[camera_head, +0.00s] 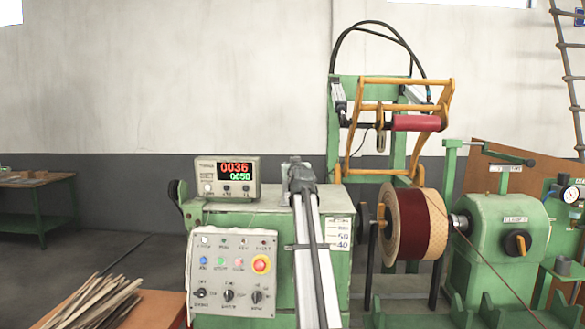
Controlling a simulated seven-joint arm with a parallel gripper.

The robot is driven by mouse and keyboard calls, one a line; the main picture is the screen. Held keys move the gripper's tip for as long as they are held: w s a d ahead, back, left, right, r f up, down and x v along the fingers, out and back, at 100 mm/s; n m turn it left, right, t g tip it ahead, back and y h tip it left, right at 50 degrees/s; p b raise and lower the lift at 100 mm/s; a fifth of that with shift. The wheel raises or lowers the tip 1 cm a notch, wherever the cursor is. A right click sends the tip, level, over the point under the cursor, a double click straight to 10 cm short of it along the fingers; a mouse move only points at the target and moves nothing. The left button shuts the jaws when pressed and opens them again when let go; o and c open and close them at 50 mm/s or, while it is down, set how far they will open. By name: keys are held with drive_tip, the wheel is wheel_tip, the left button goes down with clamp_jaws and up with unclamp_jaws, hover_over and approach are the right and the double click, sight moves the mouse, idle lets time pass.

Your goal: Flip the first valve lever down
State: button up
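I cannot make out a valve lever there for sure, as the panel is cut off by the picture edge. A pale twin-rail arm with a dark cable rises from the bottom centre, seemingly mine. Its dark end, seemingly my gripper (301,174), is in front of the green cabinet and apart from the gauge panel. Its fingers are not clear.
A control box (232,271) with knobs and a red button hangs on the green cabinet (262,208). A display unit (227,179) stands on top. A coil (414,224) sits on the winder below a yellow frame (445,103). A ladder (566,67) leans at right.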

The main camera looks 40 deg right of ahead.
drive_tip(key=shift+w+d, duration=0.25)
drive_tip(key=shift+w, duration=0.15)
drive_tip(key=shift+c, duration=0.4)
clamp_jaws()
